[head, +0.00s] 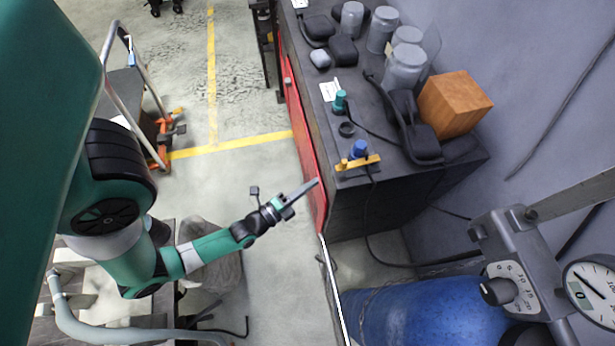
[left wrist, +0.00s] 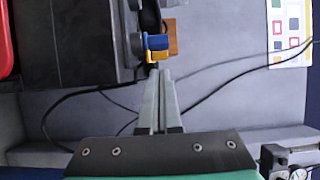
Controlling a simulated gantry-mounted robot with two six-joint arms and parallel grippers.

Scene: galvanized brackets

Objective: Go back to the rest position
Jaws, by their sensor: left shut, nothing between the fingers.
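My left gripper (head: 303,191) is shut and empty. In the head view its fingers point to the upper right, close to the red front of the dark cabinet (head: 370,205). In the left wrist view the two grey fingers of the left gripper (left wrist: 160,74) lie side by side with nothing held. My right gripper is not in view. No galvanized bracket can be made out.
The cabinet top holds grey jars (head: 403,66), a wooden block (head: 455,103), black cables and a blue-and-yellow fitting (head: 358,155). A blue drum (head: 425,312) and gauges (head: 592,290) stand at lower right. A cart (head: 125,90) stands at left. Open floor lies between.

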